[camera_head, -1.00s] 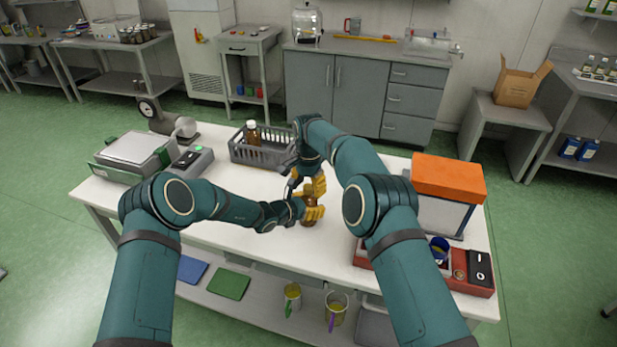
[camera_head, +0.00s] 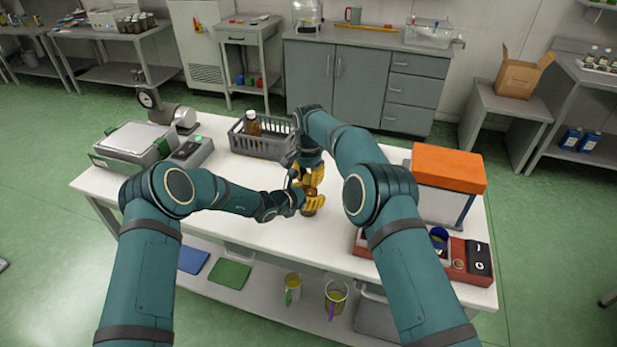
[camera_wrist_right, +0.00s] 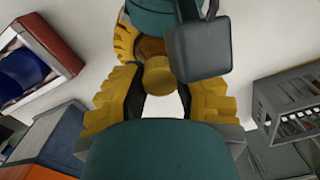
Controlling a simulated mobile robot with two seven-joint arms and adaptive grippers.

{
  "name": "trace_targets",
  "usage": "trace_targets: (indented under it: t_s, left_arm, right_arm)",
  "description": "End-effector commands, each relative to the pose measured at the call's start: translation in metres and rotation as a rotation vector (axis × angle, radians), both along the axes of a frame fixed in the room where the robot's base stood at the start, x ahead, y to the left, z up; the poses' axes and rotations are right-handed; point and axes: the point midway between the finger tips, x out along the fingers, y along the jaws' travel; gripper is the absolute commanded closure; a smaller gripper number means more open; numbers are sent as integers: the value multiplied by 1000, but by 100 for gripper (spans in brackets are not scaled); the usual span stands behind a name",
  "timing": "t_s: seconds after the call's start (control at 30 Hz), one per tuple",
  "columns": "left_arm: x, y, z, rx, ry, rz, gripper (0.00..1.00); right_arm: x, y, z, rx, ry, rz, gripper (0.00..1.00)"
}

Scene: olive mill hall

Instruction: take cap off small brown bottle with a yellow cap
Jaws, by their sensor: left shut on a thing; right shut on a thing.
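The small brown bottle (camera_head: 308,212) is over the middle of the white table, mostly hidden by my grippers. My left gripper (camera_head: 311,202) is shut on the bottle's body from the left. My right gripper (camera_head: 309,178) is just above it, shut on the yellow cap (camera_wrist_right: 157,75). In the right wrist view the cap lies between the yellow finger pads of my right gripper (camera_wrist_right: 160,97). Brown glass and a pad of my left gripper (camera_wrist_right: 125,42) show behind it. I cannot tell whether the cap is still seated on the bottle's neck.
A grey basket (camera_head: 262,146) with a brown, white-capped bottle (camera_head: 252,124) stands behind my grippers. A scale-like device (camera_head: 135,143) is at the left of the table. An orange-lidded box (camera_head: 448,168) and a red tray (camera_head: 456,276) are at the right. The front middle is clear.

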Motion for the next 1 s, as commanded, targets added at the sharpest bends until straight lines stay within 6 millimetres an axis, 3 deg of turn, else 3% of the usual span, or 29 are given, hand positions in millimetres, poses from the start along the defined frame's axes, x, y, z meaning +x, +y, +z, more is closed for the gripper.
trace_targets:
  t_s: [0.13,0.43,0.47,0.5,0.53,0.83,1.0]
  left_arm:
    - [0,0,0,1,0,-1,100]
    - [0,0,0,0,1,-1,100]
    - [0,0,0,0,1,-1,100]
    - [0,0,0,0,1,-1,100]
    - [0,0,0,0,1,-1,100]
    - [0,0,-1,0,1,-1,100]
    - [0,0,-1,0,1,-1,100]
  right_arm:
    - [0,0,0,2,-2,125,100]
    - [0,0,0,2,-2,148,100]
    - [0,0,0,2,-2,148,63]
    - [0,0,0,2,-1,148,49]
    - [0,0,0,2,-1,147,46]
    - [0,0,1,1,-2,146,46]
    - [0,0,12,3,-4,146,46]
